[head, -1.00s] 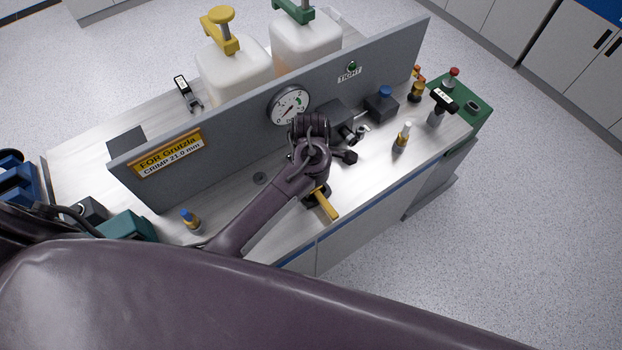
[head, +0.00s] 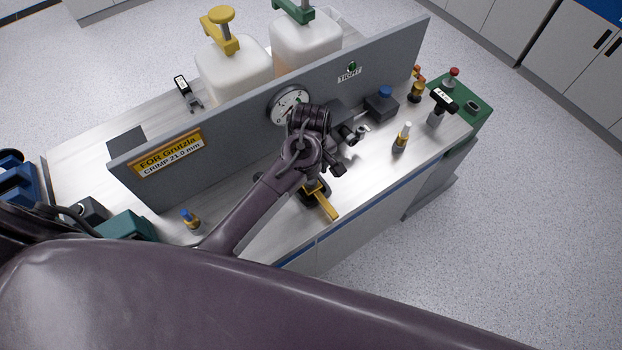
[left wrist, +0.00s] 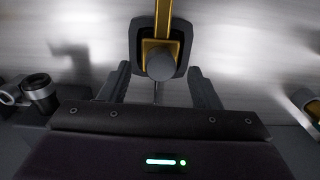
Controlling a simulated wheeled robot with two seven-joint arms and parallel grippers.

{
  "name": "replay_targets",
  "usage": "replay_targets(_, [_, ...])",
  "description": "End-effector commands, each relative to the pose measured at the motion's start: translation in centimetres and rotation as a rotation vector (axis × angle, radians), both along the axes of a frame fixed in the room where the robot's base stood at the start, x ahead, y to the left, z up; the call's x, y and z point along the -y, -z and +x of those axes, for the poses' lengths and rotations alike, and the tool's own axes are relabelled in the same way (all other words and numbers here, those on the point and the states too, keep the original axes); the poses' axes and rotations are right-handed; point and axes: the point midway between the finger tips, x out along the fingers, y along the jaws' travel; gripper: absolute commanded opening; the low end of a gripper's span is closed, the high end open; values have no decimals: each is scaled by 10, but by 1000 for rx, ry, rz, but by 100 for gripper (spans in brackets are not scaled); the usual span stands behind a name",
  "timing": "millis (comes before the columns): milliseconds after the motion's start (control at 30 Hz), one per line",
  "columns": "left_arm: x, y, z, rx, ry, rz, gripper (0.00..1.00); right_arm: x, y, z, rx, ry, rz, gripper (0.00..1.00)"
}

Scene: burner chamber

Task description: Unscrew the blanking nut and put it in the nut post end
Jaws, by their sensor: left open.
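My left gripper (head: 338,170) hangs over the bench in front of the grey panel, mostly hidden by its own wrist in the head view. In the left wrist view its two fingers (left wrist: 161,88) are apart and empty. A yellow-handled lever (head: 326,206) on a dark base lies just below it. In the left wrist view the lever's round grey knob (left wrist: 160,64) lies between and beyond the fingertips. A silvery ring-shaped fitting (head: 362,130) is right of the gripper. I cannot tell which part is the blanking nut or the nut post end. My right gripper is out of view.
The grey panel (head: 230,125) with a round gauge (head: 289,104) stands behind the gripper. A small white-topped bottle (head: 402,137) and a blue-topped dark block (head: 381,103) stand to the right.

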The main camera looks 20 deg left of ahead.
Motion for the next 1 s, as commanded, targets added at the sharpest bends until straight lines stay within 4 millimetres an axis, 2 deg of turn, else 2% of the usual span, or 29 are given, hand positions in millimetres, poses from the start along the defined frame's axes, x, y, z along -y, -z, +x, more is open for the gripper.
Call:
replay_targets(100, [0, 0, 0, -1, 243, -2, 57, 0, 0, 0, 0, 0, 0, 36])
replay_targets(200, [0, 0, 0, 0, 374, -1, 57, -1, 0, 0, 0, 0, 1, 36])
replay_targets(567, [0, 0, 0, 0, 432, 0, 57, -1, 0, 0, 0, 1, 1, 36])
replay_targets(667, [0, 0, 0, 0, 544, -1, 57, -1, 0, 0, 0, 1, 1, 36])
replay_targets(800, [0, 0, 0, 0, 853, -2, 57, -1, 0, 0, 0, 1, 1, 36])
replay_targets(1000, [0, 6, 0, -3, 828, -1, 57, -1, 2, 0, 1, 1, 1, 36])
